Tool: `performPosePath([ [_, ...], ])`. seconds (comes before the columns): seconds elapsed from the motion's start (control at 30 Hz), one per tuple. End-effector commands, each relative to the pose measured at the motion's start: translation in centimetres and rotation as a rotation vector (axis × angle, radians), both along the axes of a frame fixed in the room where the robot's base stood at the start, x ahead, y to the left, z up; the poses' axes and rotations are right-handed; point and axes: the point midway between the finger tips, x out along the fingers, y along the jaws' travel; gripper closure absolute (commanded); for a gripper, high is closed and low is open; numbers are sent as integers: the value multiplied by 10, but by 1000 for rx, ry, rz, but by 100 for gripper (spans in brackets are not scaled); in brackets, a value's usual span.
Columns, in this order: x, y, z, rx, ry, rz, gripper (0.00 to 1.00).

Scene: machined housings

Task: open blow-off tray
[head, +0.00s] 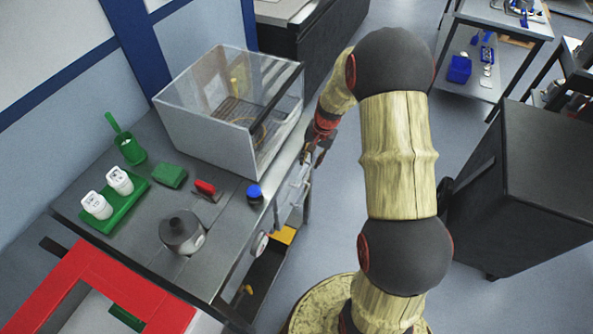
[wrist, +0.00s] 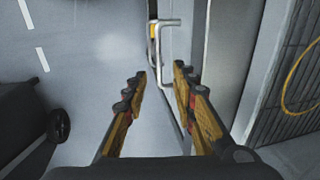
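The blow-off booth is a clear-sided box (head: 215,135) with a grated floor, standing at the far right end of the bench. A pale metal bar handle (wrist: 159,40) juts from the bench front below it; the tray behind the handle is mostly hidden. My gripper (wrist: 160,72) is open and empty, its two fingers apart. In the wrist view the handle lies just beyond the gap between the fingertips.
A black cabinet (head: 530,185) stands right; floor between is clear.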

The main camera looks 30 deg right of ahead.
Motion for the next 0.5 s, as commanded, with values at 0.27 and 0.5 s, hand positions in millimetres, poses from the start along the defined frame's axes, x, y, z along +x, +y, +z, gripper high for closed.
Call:
performPosePath([
  [0.27, 3, 5, -39, 2, 7, 0, 73],
  [0.5, 8, 9, -68, 1, 5, -1, 73],
])
